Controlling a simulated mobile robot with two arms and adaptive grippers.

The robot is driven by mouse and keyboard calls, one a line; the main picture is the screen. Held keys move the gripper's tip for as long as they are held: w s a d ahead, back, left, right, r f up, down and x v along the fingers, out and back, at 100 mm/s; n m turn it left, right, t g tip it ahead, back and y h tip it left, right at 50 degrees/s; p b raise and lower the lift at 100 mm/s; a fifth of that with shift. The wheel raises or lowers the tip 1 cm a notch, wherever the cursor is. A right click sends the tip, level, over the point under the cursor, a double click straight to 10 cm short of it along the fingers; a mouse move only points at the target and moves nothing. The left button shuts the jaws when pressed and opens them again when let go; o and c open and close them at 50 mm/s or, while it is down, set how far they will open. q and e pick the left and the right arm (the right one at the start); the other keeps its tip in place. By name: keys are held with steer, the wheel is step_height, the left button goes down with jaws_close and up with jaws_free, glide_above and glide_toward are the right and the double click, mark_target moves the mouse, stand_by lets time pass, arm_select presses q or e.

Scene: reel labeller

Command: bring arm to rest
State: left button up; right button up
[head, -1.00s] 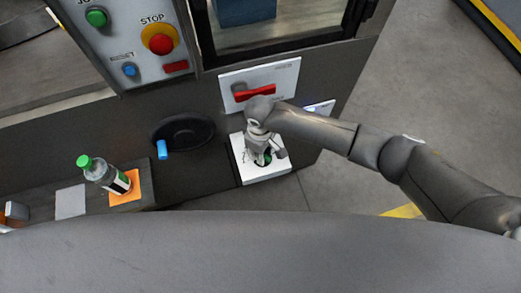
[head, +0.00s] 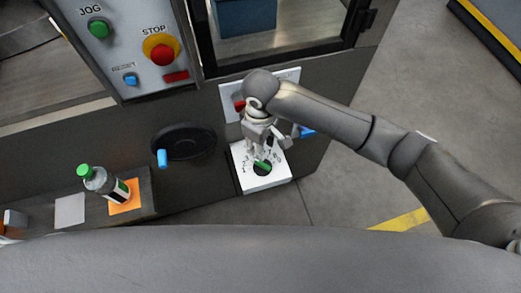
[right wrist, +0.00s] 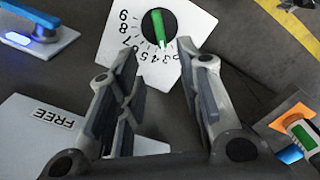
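My right gripper (head: 266,143) is above the white dial plate (head: 275,180) on the front of the dark machine. In the right wrist view its two fingers (right wrist: 165,62) are spread apart with nothing between them. The green knob (right wrist: 158,27) lies beyond the fingertips, apart from them; it also shows below the gripper in the head view (head: 262,166). Its pale pointer is turned toward the low numbers; I cannot read the exact one. My left gripper is not in view.
A white plate with a red handle (head: 239,105) is behind my right wrist. A blue lever (right wrist: 18,40) is nearby. The control panel (head: 125,50) and a green-capped bottle (head: 107,184) on a ledge are to the left. Open floor (head: 400,110) is at the right.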

steer(key=shift+r, duration=0.55)
steer(key=shift+s+a, duration=0.1)
